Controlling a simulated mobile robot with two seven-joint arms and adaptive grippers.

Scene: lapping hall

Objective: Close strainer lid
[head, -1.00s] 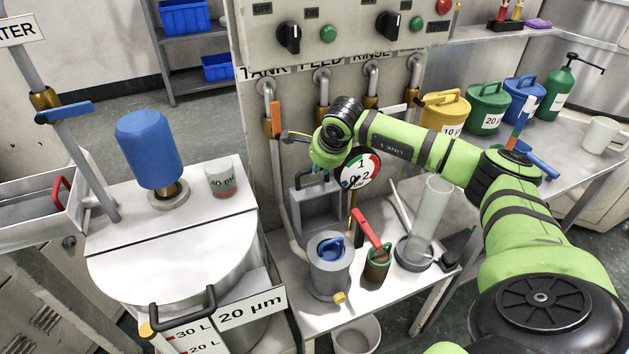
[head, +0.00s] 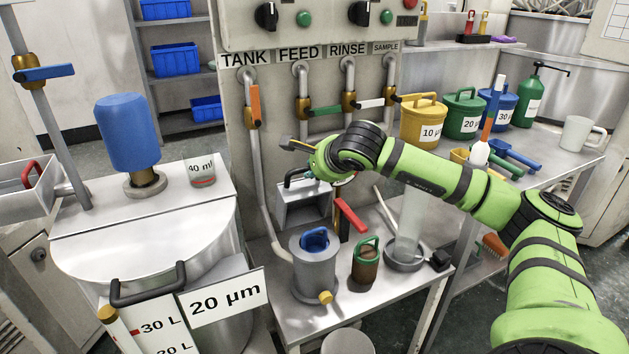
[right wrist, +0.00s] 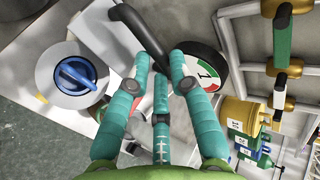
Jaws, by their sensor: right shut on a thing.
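The strainer appears to be the grey box (head: 303,212) on the panel's front, in the middle of the head view. A black bar handle (head: 292,178) stands at its top, seemingly on the lid. My right gripper's teal fingers (right wrist: 160,64) are shut on this black handle (right wrist: 138,32) in the right wrist view. In the head view my green right wrist hides most of the gripper and part of the box. I cannot tell how far the lid stands open. My left gripper is not in view.
A grey pot with a blue knob (head: 313,240), a small brown pot with a green handle (head: 366,262) and a clear cylinder (head: 410,222) stand below the box. A red lever (head: 350,214) lies close by. A round gauge (right wrist: 204,68) is beside my fingers.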

